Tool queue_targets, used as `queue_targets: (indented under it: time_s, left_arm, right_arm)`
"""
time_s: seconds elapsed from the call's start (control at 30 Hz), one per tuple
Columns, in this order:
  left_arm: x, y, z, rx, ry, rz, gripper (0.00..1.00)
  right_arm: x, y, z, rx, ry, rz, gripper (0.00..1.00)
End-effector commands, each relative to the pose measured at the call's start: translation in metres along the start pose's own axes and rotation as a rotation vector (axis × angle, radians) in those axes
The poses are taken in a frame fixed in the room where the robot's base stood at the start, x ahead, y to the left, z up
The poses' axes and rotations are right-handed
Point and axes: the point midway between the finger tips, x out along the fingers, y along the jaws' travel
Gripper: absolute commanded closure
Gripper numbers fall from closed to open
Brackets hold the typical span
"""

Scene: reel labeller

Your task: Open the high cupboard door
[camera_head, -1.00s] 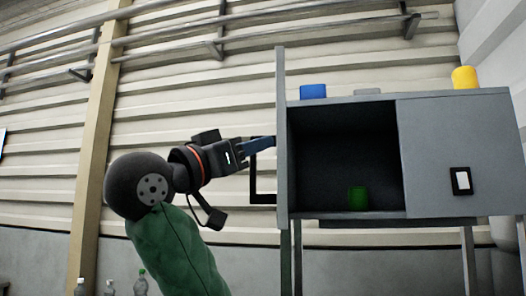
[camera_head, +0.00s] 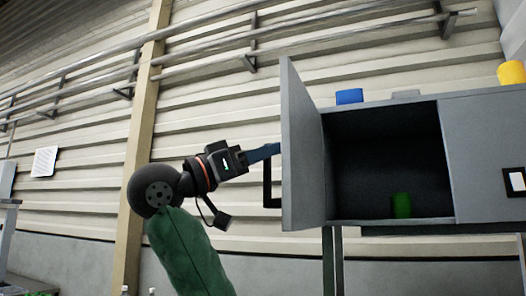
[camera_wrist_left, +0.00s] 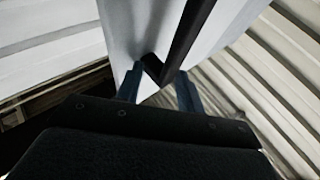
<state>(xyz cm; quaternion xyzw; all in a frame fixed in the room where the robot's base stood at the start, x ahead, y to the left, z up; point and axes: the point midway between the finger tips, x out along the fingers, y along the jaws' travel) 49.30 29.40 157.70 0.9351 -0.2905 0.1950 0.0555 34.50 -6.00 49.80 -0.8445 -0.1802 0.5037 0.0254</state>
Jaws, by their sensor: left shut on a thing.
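The high cupboard (camera_head: 390,224) is grey, and its left door (camera_head: 302,150) stands swung wide open on the left side, showing the dark inside. A black bar handle (camera_head: 267,184) is on the door's outer face. My left gripper (camera_head: 276,148) is at the upper end of this handle, shut on it. In the left wrist view the gripper's blue fingers (camera_wrist_left: 160,90) sit on either side of the black handle (camera_wrist_left: 186,40), close to the pale door (camera_wrist_left: 130,30). The exact contact is partly hidden. My right gripper is not in view.
A blue item (camera_head: 349,96), a grey item (camera_head: 406,94) and a yellow item (camera_head: 511,72) stand on top. The right door (camera_head: 490,160) is closed. Pipes (camera_head: 200,60) run along the wall behind.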

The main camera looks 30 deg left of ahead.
Motion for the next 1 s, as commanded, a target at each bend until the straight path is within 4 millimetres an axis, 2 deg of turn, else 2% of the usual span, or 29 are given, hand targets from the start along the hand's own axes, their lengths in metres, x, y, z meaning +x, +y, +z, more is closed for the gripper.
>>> queue_targets:
  time_s: [0.03, 0.37, 0.4, 0.47, 0.57, 0.7, 1.0]
  left_arm:
    - [0.0041, -0.0071, 0.0060, -0.012, -0.019, -0.008, 1.00]
    - [0.0045, -0.0068, 0.0072, -0.012, -0.022, -0.006, 1.00]
    - [0.0045, -0.0069, 0.0073, -0.012, -0.022, -0.006, 0.58]
    - [0.0044, -0.0066, 0.0071, -0.012, -0.021, -0.005, 0.58]
    - [0.0044, -0.0065, 0.0069, -0.012, -0.021, -0.005, 0.52]
    - [0.0044, -0.0064, 0.0063, -0.011, -0.020, -0.005, 0.58]
    - [0.0041, -0.0061, 0.0050, -0.011, -0.017, -0.004, 0.58]
  right_arm:
    - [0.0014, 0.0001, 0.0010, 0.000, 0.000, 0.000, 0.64]
    - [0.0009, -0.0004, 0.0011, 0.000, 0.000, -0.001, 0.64]
    - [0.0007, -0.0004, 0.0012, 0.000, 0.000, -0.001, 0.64]
    - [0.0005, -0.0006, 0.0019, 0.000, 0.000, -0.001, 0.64]
    - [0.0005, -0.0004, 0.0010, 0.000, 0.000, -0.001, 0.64]
    - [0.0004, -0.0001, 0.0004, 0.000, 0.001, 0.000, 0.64]
    - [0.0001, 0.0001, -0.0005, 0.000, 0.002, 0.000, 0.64]
